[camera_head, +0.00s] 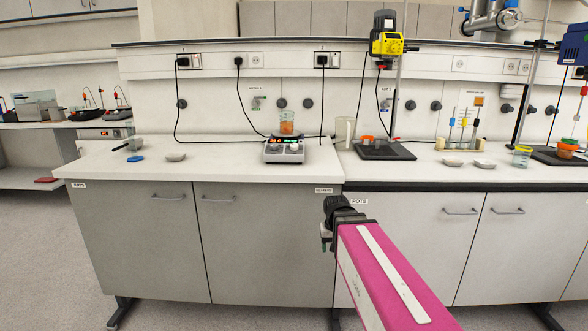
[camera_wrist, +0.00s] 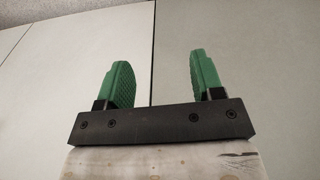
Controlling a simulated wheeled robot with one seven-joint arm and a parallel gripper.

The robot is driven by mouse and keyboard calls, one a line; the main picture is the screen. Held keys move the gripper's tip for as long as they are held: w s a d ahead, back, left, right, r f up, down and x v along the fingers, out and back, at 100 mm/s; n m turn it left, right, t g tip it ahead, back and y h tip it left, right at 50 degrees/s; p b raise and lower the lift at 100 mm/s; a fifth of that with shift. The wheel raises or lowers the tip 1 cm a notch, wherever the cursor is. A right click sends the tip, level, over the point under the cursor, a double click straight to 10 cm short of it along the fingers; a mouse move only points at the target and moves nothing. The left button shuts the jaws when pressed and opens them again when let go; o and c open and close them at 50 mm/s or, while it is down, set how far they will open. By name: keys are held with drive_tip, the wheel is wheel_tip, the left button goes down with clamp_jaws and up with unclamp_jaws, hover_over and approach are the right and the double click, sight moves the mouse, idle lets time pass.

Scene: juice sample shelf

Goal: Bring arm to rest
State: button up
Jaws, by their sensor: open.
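My gripper (camera_wrist: 160,82) shows in the wrist view with two green ribbed fingers spread apart. Nothing is between them. Behind them is a pale cabinet front with a vertical seam. In the head view my pink arm reaches up from the bottom right, and the gripper end (camera_head: 326,238) hangs in front of the cabinet doors, below the bench top. Its fingers are small and partly hidden there.
The bench top (camera_head: 225,163) runs across the view. On it stand a hotplate (camera_head: 284,151) with a beaker of orange liquid (camera_head: 287,127), pale dishes (camera_head: 176,157) and a stirrer stand (camera_head: 385,151). Cabinet doors (camera_head: 260,245) are close behind my gripper. Grey floor (camera_head: 40,260) is free at left.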

drive_tip(key=s+d+f+g, duration=0.1)
drive_tip(key=s+d+f, duration=0.3)
drive_tip(key=s+f, duration=0.4)
wheel_tip(320, 180, down, 4)
drive_tip(key=shift+s+d+f, duration=0.15)
drive_tip(key=shift+s+d, duration=0.2)
drive_tip(key=shift+d, duration=0.05)
idle(0.8)
